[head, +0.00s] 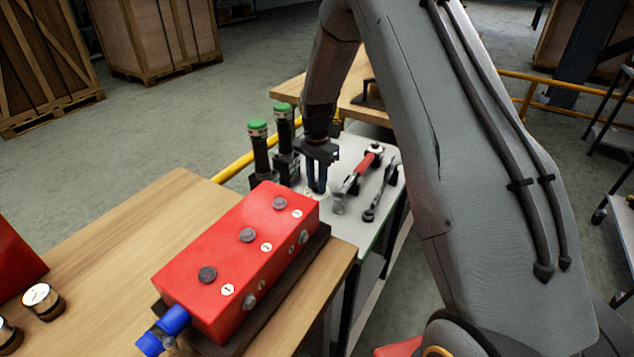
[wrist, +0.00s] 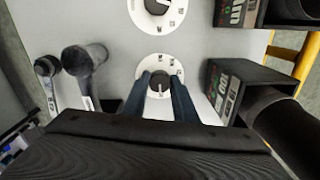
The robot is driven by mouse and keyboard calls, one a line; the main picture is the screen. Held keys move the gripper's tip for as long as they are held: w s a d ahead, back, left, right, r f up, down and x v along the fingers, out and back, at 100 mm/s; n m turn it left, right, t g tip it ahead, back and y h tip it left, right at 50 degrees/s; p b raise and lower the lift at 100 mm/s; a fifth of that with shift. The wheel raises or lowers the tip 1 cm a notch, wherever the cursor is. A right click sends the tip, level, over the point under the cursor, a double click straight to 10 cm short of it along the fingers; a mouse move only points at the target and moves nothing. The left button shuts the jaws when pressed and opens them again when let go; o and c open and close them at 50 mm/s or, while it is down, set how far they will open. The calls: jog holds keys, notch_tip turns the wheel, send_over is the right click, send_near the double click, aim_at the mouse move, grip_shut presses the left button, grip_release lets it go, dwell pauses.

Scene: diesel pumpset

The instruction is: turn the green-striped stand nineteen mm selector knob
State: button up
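Two black stands hold upright black tools with green tops, the left one (head: 258,150) and the right one (head: 285,135) in the head view. I cannot tell which stand has the green stripe. In the wrist view a white dial with a dark pointer knob (wrist: 160,88) lies near the lower stand block (wrist: 222,88). A second dial (wrist: 157,8) is at the top edge beside the upper block (wrist: 238,12). My gripper (head: 317,190) points down, its fingers (wrist: 160,94) on either side of the lower dial's knob. Gaps show between fingers and knob. The dial markings are too small to read.
A red-handled tool (head: 362,172) and a wrench (head: 381,190) lie right of my gripper on the grey tabletop. A red box with several knobs (head: 240,262) stands on the wooden bench in front. A yellow rail (head: 232,166) runs behind.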

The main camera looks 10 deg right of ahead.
aim_at(317, 185)
jog(key=shift+n, duration=0.3)
jog(key=shift+n+b, duration=0.5)
jog(key=shift+n, duration=2.6)
jog(key=o, duration=1)
jog(key=shift+o, duration=0.2)
notch_tip(317, 185, up, 8)
jog(key=shift+f+b, duration=0.15)
jog(key=shift+b, duration=0.7)
